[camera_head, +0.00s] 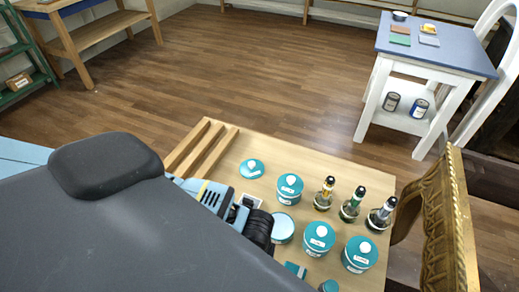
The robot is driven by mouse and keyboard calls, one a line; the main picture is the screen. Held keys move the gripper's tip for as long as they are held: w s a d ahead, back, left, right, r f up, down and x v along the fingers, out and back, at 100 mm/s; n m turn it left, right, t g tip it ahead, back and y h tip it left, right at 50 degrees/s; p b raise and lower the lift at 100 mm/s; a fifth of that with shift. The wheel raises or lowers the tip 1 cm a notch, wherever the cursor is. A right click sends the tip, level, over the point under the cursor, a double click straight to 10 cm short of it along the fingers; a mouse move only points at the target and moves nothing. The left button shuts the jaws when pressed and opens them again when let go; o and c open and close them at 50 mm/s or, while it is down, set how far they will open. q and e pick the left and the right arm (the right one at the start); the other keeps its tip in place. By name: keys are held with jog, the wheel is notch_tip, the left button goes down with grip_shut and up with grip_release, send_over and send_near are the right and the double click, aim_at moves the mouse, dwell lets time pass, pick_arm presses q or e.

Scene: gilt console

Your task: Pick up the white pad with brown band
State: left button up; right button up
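I cannot make out a white pad with a brown band for certain. Several small flat pads lie on the blue-grey top of a white side table (460,57) at the upper right. One is brownish (400,30), one green (400,40), one pale grey (429,41), and a yellow piece (429,28) sits just behind the grey one. They are too small to show any band clearly.
Two cans (405,106) sit on the side table's shelf. Open wood floor (240,75) lies between.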

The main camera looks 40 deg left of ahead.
pick_arm(q)
jog(key=shift+c, duration=0.4)
jog(key=c, duration=0.9)
jog(key=shift+r, duration=0.1)
jog(key=shift+c, duration=0.2)
jog(key=shift+r, duration=0.65)
notch_tip(320, 180, up, 2)
jog(key=shift+r, duration=0.2)
jog(key=s+d+r+p, duration=0.1)
jog(key=s+d, duration=0.3)
jog(key=s, duration=1.1)
jog(key=shift+s, duration=0.25)
